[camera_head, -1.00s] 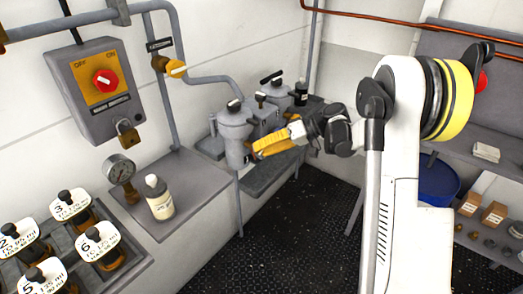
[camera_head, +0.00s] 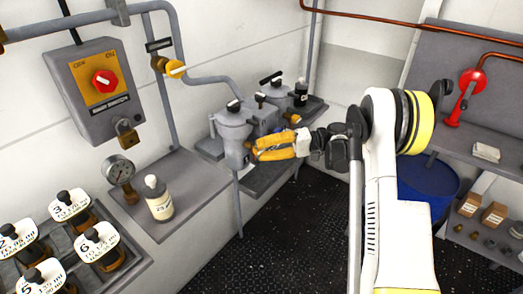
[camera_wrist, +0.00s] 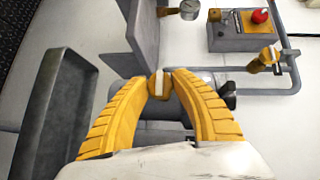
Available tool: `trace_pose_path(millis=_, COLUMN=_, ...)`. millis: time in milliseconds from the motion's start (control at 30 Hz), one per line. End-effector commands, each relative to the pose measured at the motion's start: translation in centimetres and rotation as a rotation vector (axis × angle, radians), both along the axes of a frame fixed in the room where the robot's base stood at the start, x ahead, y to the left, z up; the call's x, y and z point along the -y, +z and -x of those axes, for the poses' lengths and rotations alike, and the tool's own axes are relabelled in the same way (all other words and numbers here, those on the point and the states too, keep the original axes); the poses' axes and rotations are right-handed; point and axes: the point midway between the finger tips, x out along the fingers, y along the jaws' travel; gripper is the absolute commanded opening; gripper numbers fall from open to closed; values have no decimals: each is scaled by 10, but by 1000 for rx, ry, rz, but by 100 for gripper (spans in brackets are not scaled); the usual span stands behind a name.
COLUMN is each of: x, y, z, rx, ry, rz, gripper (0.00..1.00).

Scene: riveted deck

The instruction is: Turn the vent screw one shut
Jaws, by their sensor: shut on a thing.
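My gripper (camera_head: 257,149) has yellow ribbed fingers at the side of the nearer grey filter housing (camera_head: 233,128). In the wrist view my gripper (camera_wrist: 163,78) is shut on a small brass vent screw (camera_wrist: 158,86) with a pale mark on its face. The fingers bow apart behind the tips and meet the screw from both sides. In the head view the fingers hide the screw. A second grey housing (camera_head: 277,92) with a black lever stands behind, with a small brass fitting (camera_head: 294,119) on it.
A grey tray (camera_wrist: 60,120) lies below the housings. A blue drum (camera_head: 428,190) stands at right.

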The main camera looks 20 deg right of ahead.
Motion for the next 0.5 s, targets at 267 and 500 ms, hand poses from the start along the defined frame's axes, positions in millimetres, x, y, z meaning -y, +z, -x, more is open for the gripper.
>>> trace_pose_path(millis=267, x=-1, y=-1, z=0, rx=-3, ry=2, rz=-1, gripper=0)
trace_pose_path(millis=500, x=-1, y=0, z=0, rx=-3, ry=2, rz=-2, gripper=54)
